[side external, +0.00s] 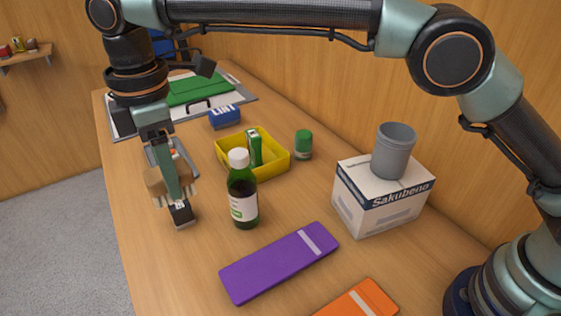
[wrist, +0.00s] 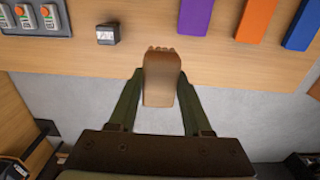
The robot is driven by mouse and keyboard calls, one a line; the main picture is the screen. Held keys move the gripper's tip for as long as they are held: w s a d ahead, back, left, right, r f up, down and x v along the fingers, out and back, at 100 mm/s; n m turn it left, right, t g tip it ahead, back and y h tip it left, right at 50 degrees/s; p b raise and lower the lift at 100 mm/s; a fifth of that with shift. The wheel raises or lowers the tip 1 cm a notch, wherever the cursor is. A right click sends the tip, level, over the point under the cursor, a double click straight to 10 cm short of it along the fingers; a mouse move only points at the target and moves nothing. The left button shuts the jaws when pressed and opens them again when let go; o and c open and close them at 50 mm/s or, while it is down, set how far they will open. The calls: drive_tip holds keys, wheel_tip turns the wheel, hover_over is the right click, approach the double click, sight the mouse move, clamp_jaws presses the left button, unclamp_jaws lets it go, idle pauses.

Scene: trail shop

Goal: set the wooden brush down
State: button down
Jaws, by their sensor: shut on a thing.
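The wooden brush (side external: 156,183) is in my gripper (side external: 172,185), held above the table near its left edge in the side view. Pale bristles show along its side. In the wrist view the brush (wrist: 162,85) sits between the two fingers of my gripper (wrist: 161,75), which are shut on it. There its upper end overlaps the table edge, with grey floor behind the rest. The finger in front hides part of the brush in the side view. The wooden table (side external: 150,250) lies below.
A small black box (side external: 181,214) stands close by the brush. A grey tray (side external: 188,160) lies behind it. A green bottle (side external: 243,195), yellow bin (side external: 270,174) and purple case (side external: 280,262) stand to the right. Bare tabletop lies in front of the black box.

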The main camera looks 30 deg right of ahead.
wheel_tip(320, 180, down, 20)
drive_tip(key=shift+f, duration=0.25)
idle(0.4)
drive_tip(key=shift+f, duration=0.1)
drive_tip(key=shift+c, duration=1.7)
unclamp_jaws()
